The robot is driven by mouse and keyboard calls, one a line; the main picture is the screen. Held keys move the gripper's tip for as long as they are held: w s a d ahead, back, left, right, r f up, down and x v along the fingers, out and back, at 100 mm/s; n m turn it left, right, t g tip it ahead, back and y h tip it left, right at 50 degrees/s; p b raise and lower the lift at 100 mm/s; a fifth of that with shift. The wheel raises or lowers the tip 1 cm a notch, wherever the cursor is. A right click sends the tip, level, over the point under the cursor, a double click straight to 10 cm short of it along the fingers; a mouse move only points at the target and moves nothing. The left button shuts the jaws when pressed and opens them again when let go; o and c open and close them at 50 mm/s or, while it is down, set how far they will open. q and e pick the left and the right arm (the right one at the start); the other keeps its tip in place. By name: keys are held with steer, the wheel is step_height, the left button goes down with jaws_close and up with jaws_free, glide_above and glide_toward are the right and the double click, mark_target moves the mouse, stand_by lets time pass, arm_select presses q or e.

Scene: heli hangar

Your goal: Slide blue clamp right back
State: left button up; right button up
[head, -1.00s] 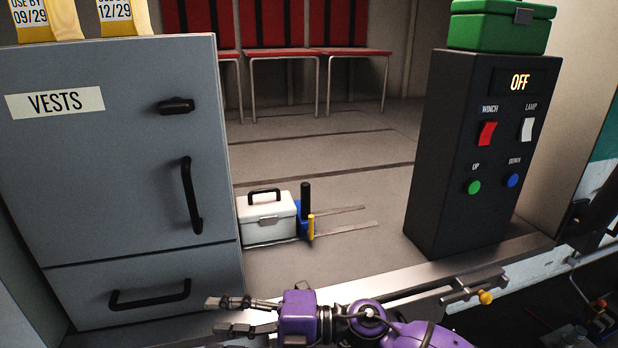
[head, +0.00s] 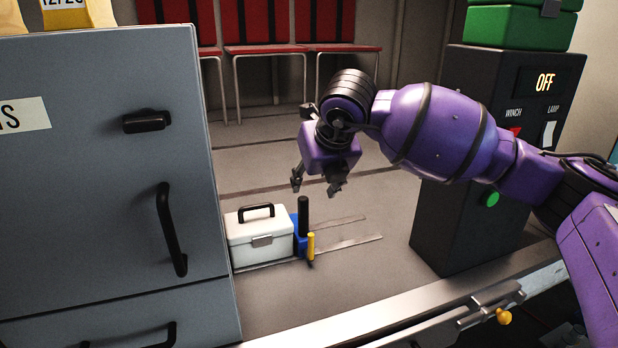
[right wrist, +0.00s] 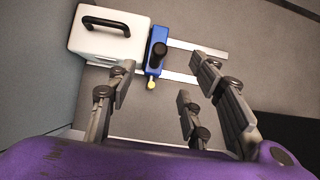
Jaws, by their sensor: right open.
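The blue clamp (head: 298,238) stands on the floor rails, against the right side of a white case. It has an upright black handle (head: 303,216) and a yellow lever (head: 311,245). In the right wrist view the clamp (right wrist: 157,58) is ahead of the fingers, with the black knob on top. My right gripper (head: 316,188) is open and empty, pointing down above and slightly right of the clamp, apart from it. Its spread fingers (right wrist: 160,100) also show in the right wrist view. My left gripper is not in view.
The white case (head: 259,238) sits between the grey cabinet (head: 100,200) and the clamp. The rails (head: 345,243) run free to the right of the clamp. A black control box (head: 455,235) stands further right, partly hidden by my arm. Red chairs (head: 262,50) are behind.

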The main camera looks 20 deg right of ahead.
mark_target(306, 203)
steer(key=b+x, duration=0.1)
steer(key=x, duration=0.1)
steer(key=b+x, duration=0.1)
steer(key=x, duration=0.2)
steer(key=shift+s+f+b, duration=0.2)
steer(key=shift+f+b, duration=0.2)
steer(key=shift+f, duration=0.15)
steer(key=shift+b+x, duration=0.5)
steer(key=shift+x, duration=0.25)
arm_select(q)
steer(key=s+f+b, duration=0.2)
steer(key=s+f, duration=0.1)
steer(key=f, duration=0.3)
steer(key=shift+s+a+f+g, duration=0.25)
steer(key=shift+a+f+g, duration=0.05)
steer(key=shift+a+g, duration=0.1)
arm_select(e)
steer(key=shift+x, duration=2.8)
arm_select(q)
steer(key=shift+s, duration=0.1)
arm_select(e)
steer(key=shift+w+r, duration=0.1)
steer(key=shift+w, duration=0.05)
steer(key=shift+c, duration=0.4)
jaws_close()
